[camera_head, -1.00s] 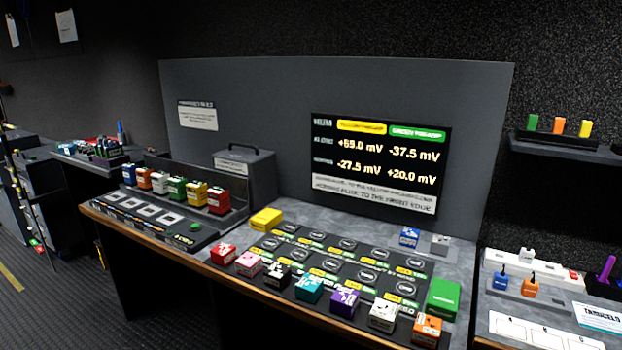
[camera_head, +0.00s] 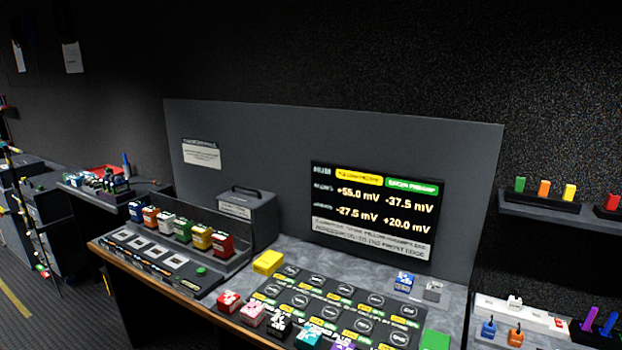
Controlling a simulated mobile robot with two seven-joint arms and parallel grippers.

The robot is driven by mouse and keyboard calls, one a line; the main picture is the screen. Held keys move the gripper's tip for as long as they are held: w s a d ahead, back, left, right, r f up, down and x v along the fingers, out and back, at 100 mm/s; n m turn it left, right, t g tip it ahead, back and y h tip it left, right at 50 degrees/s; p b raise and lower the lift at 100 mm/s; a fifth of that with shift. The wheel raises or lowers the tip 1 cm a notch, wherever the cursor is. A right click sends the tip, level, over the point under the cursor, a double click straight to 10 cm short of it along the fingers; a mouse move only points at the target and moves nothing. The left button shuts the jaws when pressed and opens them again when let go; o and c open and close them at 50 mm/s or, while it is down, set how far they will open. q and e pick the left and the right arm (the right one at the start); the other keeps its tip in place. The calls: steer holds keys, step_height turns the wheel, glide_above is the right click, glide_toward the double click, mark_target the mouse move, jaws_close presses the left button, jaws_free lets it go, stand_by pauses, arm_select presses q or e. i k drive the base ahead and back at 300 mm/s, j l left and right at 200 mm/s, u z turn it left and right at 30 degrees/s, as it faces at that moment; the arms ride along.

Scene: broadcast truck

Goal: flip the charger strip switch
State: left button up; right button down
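A white strip (camera_head: 540,317) lies on the right-hand counter at the lower right of the head view. It looks like the charger strip. A small red part (camera_head: 560,323), which looks like its switch, is at the strip's right end. Its position, on or off, is too small to tell. A small white block (camera_head: 514,301) sits on the strip. A blue block (camera_head: 488,327) and an orange block (camera_head: 515,336) stand in front of it. Neither of my grippers is in view.
Purple and blue upright sticks (camera_head: 589,318) stand right of the strip. A shelf (camera_head: 540,208) with coloured blocks hangs above. To the left, a bench holds a black labelled mat (camera_head: 330,305), several coloured blocks and a grey case (camera_head: 249,215). A screen (camera_head: 372,212) is on the panel.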

mark_target(559, 323)
steer(key=i+l, duration=0.25)
steer(key=l, duration=0.2)
steer(key=i+l, duration=0.2)
steer(key=l, duration=0.2)
steer(key=i+l, duration=0.25)
steer(key=l, duration=0.2)
steer(key=i+l, duration=0.2)
steer(key=l, duration=0.2)
